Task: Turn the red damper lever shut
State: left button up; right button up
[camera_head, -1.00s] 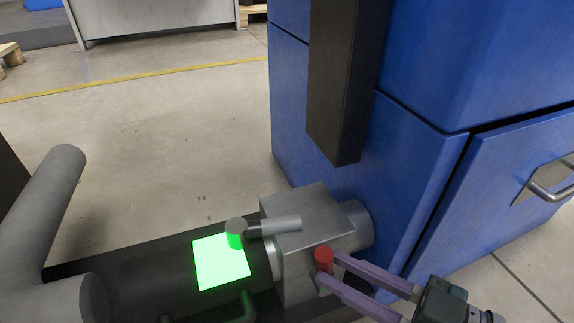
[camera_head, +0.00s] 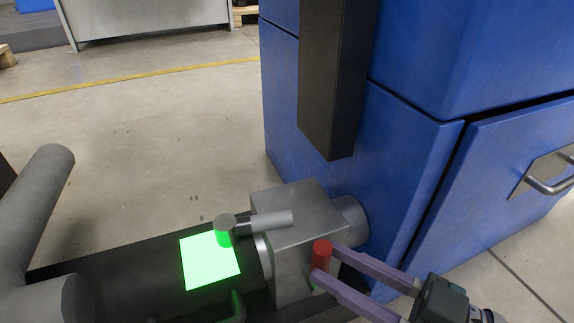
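The red damper lever (camera_head: 321,254) shows as a short upright red cylinder at the front right side of a grey metal box (camera_head: 299,203). My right gripper (camera_head: 324,266) reaches in from the lower right with two purple fingers. Its fingertips lie on either side of the red lever and appear closed on it, one behind it and one across its front. The lower part of the lever is hidden by the near finger. My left gripper is not in view.
A glowing pale green square (camera_head: 210,261) lies left of the box. Beside it stands a green post with a grey cap (camera_head: 224,221), near a grey rod (camera_head: 266,220). A blue cabinet (camera_head: 408,180) with a black column (camera_head: 331,85) rises behind. Open floor lies at left.

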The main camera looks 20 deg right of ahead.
jog(key=p+v, duration=0.1)
jog(key=v, duration=0.9)
jog(key=shift+p, duration=0.4)
